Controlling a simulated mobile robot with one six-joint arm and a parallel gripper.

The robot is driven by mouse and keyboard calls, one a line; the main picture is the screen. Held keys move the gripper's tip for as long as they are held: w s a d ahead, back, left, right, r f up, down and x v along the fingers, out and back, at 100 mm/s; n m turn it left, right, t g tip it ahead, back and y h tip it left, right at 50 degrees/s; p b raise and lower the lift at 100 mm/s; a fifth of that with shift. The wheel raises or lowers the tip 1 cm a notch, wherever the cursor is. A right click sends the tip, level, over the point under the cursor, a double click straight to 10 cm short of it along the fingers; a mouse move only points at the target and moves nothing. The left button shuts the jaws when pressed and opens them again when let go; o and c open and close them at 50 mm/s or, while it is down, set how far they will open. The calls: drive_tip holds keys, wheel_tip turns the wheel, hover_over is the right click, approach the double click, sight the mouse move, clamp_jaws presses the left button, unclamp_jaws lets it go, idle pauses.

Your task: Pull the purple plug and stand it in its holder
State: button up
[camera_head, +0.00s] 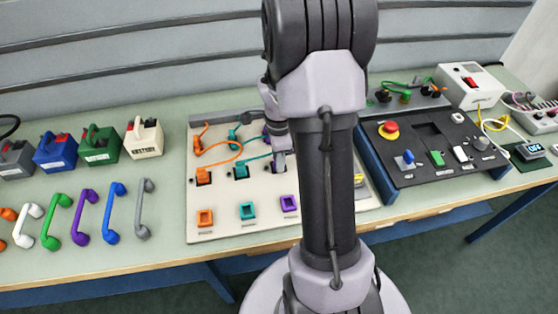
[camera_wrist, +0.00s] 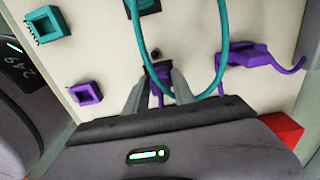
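The light board (camera_head: 216,222) carries orange, teal and purple plug columns. The purple plug (camera_wrist: 160,77) shows partly between my finger tips in the wrist view, at a dark socket; my gripper hides much of it. My gripper (camera_wrist: 161,82) reaches down over it, one finger on each side, and looks open with small gaps. In the head view my gripper (camera_head: 280,160) is over the purple column, with my arm covering part of it. The square purple holder (camera_head: 289,203) is empty at the board's front; it also shows in the wrist view (camera_wrist: 87,93).
A teal cable (camera_wrist: 221,45) loops close to my fingers. A purple cable fitting (camera_wrist: 255,54) lies to the right in the wrist view. Orange (camera_head: 205,218) and teal (camera_head: 247,211) holders stand beside the purple one. Coloured handles lie left; a control panel (camera_head: 430,150) stands right.

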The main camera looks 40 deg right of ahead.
drive_tip(key=o, duration=0.8)
drive_tip(key=shift+r, duration=0.1)
wheel_tip(320, 180, up, 17)
drive_tip(key=p, duration=0.6)
drive_tip(key=shift+r, duration=0.15)
